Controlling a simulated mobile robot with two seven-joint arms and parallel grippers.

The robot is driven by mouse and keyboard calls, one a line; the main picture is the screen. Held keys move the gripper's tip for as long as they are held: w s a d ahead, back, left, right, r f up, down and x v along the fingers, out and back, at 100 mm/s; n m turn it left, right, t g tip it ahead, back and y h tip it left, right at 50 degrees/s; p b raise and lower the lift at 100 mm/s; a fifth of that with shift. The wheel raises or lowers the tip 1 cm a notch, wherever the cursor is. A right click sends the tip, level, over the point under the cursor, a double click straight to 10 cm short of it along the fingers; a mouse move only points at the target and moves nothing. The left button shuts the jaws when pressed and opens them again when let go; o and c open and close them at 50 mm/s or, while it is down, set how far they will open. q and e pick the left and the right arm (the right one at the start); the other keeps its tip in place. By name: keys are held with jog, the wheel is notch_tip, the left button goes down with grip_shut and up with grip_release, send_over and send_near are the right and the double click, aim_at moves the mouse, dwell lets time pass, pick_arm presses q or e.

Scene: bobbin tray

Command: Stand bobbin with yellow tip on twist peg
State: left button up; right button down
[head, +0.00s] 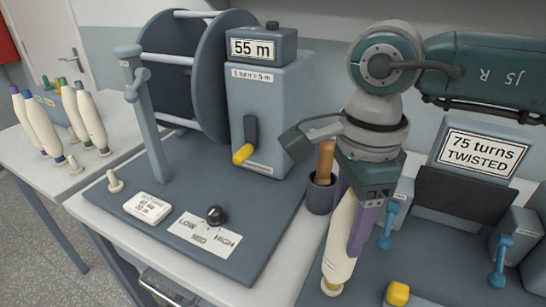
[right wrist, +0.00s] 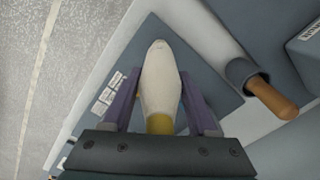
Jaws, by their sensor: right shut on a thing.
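My right gripper (head: 357,222) hangs down at the right of the head view, its purple fingers shut on a cream bobbin (head: 341,243). The bobbin is near upright, slightly tilted. In the right wrist view the bobbin (right wrist: 160,80) lies between both fingers (right wrist: 160,105), with a yellow band (right wrist: 160,124) at its end close to the palm. A small cream and yellowish piece (head: 332,287), perhaps the twist peg, shows right at the bobbin's lower end. I cannot tell whether they touch. The bobbin's upper end is hidden in the head view. My left gripper is out of view.
A wooden-handled tool stands in a dark cup (head: 320,194) beside the gripper. A twist device with a "75 turns" sign (head: 478,152), blue levers (head: 502,258) and a yellow knob (head: 397,293) is at right. A winder (head: 190,75) and several bobbins (head: 88,118) are left.

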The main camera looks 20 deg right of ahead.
jog(key=shift+c, duration=2.2)
grip_release()
jog(key=o, duration=0.3)
jog(key=shift+o, duration=0.2)
notch_tip(320, 180, up, 9)
jog(key=shift+f+b, duration=0.15)
jog(key=shift+b, duration=0.65)
jog(key=shift+r, duration=0.6)
